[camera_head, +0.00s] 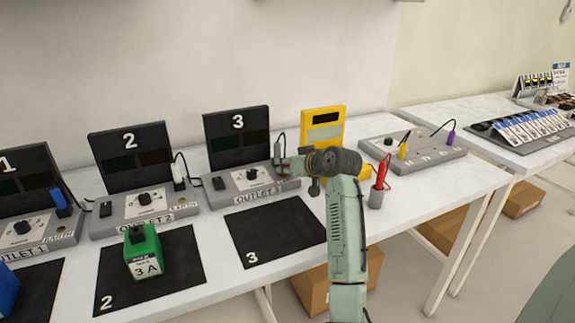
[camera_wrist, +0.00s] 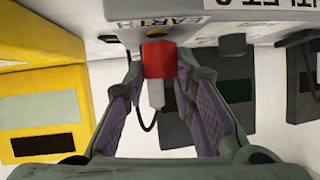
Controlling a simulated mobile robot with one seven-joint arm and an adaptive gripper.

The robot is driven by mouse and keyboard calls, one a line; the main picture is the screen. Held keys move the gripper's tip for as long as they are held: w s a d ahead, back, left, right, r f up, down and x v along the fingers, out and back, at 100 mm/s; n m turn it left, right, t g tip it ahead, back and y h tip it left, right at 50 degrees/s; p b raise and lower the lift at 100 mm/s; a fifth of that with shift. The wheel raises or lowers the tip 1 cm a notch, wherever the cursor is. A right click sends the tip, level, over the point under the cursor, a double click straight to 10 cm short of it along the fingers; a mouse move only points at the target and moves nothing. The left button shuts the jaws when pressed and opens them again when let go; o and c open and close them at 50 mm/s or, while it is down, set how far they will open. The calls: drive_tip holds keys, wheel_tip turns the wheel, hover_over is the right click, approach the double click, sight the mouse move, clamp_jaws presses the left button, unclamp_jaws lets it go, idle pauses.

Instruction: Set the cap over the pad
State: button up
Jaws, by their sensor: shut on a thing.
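My gripper (camera_head: 284,165) reaches to the right end of outlet 3 (camera_head: 236,187), near its earth end. In the wrist view, its two fingers stand on both sides of a red cap (camera_wrist: 160,59) and are shut on it. A pale grey stub (camera_wrist: 156,94) extends from the cap, and a dark cable curves close by. A small brass-coloured spot, probably the pad (camera_wrist: 156,34), shows just past the cap at the EARTH label. I cannot tell whether cap and pad touch. In the head view my gripper hides most of this spot.
A yellow meter (camera_head: 322,118) stands behind my gripper. A red probe (camera_head: 381,172) in a grey holder is to the right, before a grey box (camera_head: 420,153) with yellow and purple plugs. A green box (camera_head: 142,252) sits on mat 2. Mat 3 (camera_head: 262,238) is bare.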

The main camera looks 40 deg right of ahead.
drive_tip(key=shift+f+b, duration=0.3)
drive_tip(key=shift+f, duration=0.25)
drive_tip(key=o, duration=0.9)
drive_tip(key=v, duration=1.2)
